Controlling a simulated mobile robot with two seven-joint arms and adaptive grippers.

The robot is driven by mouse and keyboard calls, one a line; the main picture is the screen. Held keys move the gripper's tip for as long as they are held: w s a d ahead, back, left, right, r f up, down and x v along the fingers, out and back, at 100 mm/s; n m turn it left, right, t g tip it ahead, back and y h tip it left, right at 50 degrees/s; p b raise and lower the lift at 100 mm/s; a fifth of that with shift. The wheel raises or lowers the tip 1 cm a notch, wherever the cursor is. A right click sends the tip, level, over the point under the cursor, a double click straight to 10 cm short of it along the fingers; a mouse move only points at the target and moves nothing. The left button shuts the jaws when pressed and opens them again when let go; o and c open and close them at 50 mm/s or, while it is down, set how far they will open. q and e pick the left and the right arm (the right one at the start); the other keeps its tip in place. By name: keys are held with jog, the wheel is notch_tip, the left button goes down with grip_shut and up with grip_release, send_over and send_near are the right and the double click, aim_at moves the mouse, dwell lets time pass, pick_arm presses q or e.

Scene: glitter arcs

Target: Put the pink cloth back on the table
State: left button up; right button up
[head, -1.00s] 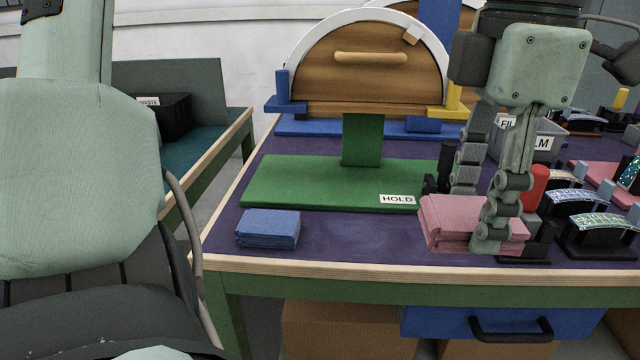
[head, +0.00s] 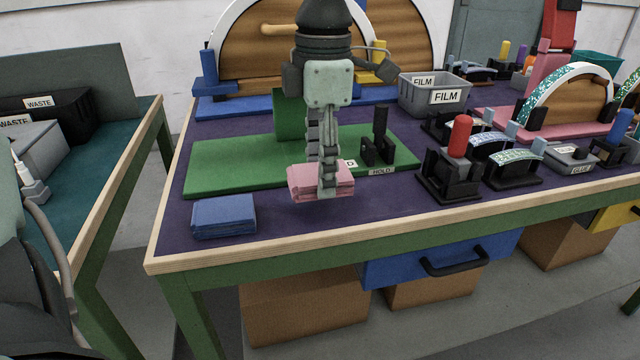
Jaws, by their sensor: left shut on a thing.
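The pink cloth (head: 304,182) is a folded, flat-sided pad in the middle of the head view. My left gripper (head: 328,188) points straight down and is shut on the cloth's right part, its fingers hiding some of it. The cloth overlaps the front edge of the green board (head: 225,165) in the picture; whether it touches the table or hangs just above it I cannot tell. The purple-topped table (head: 275,222) has bare surface in front of the cloth. My right gripper is out of view.
A folded blue cloth (head: 223,216) lies to the left near the front edge. A black stand (head: 378,150) is close on the right, then a red-handled tool in a black holder (head: 447,180). A grey FILM bin (head: 432,95) stands behind. Bare table lies between the two cloths.

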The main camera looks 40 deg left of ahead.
pick_arm(q)
notch_tip(320, 180, down, 4)
jog(key=shift+s+r, duration=0.1)
jog(key=shift+r, duration=0.15)
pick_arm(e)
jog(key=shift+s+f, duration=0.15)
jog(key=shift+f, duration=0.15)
pick_arm(q)
jog(key=shift+f, duration=0.1)
jog(key=shift+f, duration=0.1)
jog(key=o, duration=1)
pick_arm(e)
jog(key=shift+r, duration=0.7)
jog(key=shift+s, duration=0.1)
